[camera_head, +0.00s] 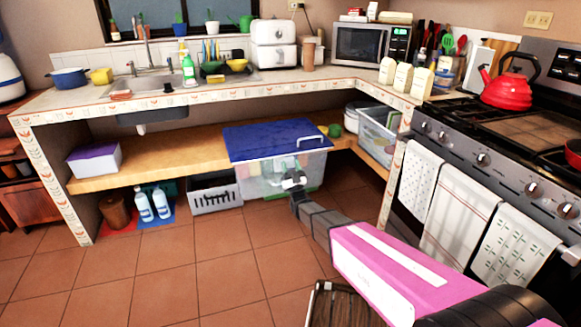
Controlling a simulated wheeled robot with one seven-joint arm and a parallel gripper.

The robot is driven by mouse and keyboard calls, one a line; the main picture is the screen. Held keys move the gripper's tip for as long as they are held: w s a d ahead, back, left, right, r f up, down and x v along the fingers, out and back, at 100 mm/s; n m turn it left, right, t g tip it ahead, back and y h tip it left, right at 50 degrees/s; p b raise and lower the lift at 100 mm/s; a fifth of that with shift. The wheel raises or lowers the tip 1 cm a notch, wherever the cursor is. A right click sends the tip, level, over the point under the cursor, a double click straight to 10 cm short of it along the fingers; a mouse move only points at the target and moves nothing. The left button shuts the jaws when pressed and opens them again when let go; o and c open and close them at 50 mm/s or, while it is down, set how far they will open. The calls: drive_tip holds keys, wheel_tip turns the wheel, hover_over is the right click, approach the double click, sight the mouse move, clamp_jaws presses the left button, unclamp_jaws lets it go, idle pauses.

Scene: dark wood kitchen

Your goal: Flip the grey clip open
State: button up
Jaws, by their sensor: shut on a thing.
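A clear plastic storage box (255,182) with a blue lid (265,136) stands at the middle, under the counter. A pale, loop-shaped clip (312,139) shows at the lid's front right edge. My gripper (293,178) is low in front of the box's clear front wall, below the lid edge. Its jaws are shut on a small light grey piece, which looks like part of the grey clip. The fingers and the piece are small and similar in colour, so the exact contact is hard to see.
A grey crate (215,196) stands left of the box. Another clear bin (378,135) and a green round thing (335,130) are on the shelf at right. The counter (290,78) overhangs above. The stove (490,150) with hanging towels is at right. The tiled floor (190,265) is clear at front left.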

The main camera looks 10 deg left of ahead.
drive_tip(key=shift+g, duration=0.3)
drive_tip(key=o, duration=1.3)
drive_tip(key=v, duration=1)
drive_tip(key=shift+s+d+f, duration=0.1)
drive_tip(key=shift+s+f, duration=0.05)
drive_tip(key=shift+f, duration=0.25)
